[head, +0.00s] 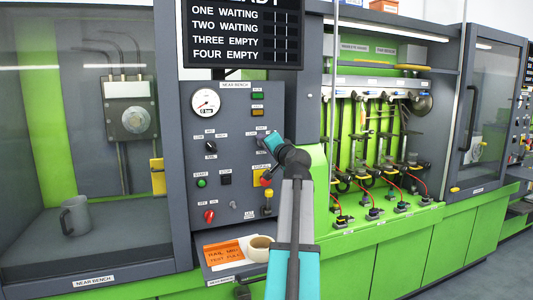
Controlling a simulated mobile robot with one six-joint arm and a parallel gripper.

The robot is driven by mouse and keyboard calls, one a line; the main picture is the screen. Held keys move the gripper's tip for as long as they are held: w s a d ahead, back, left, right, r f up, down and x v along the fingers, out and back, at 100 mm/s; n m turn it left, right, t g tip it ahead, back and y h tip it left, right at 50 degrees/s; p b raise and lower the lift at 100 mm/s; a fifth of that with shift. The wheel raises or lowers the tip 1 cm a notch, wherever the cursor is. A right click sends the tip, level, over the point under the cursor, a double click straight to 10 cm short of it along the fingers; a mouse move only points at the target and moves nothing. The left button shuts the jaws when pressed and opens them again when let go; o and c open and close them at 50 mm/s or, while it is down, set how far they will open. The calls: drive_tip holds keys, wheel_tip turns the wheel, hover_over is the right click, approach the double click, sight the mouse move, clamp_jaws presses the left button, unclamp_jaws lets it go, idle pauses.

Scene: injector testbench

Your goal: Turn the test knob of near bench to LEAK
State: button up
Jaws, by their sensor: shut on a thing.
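The control panel (228,172) of the near bench stands upright in front of me, with the "NEAR BENCH" label at its top. My arm reaches up to the panel's right half. My gripper (265,142) is at the panel face, mostly hidden by my own wrist, and is shut on a control there. Small labels, too blurred to read surely, show above and below that spot. The control, apparently the test knob, is covered, so its pointer direction cannot be told. A black knob (210,147) with several labels around it sits free at the left.
A round gauge (205,102), a green start button (201,183) and a red knob (209,215) are on the panel. A yellow-and-red control (263,178) lies close below my gripper.

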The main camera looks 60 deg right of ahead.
drive_tip(key=shift+f+n+b, duration=0.15)
drive_tip(key=shift+n+b, duration=0.35)
drive_tip(key=shift+n, duration=0.1)
drive_tip(key=o, duration=1.1)
drive_tip(key=shift+c, duration=0.2)
drive_tip(key=shift+s+a, duration=0.15)
drive_tip(key=v, duration=1.3)
drive_tip(key=shift+s+a, duration=0.2)
drive_tip(key=shift+r, duration=0.25)
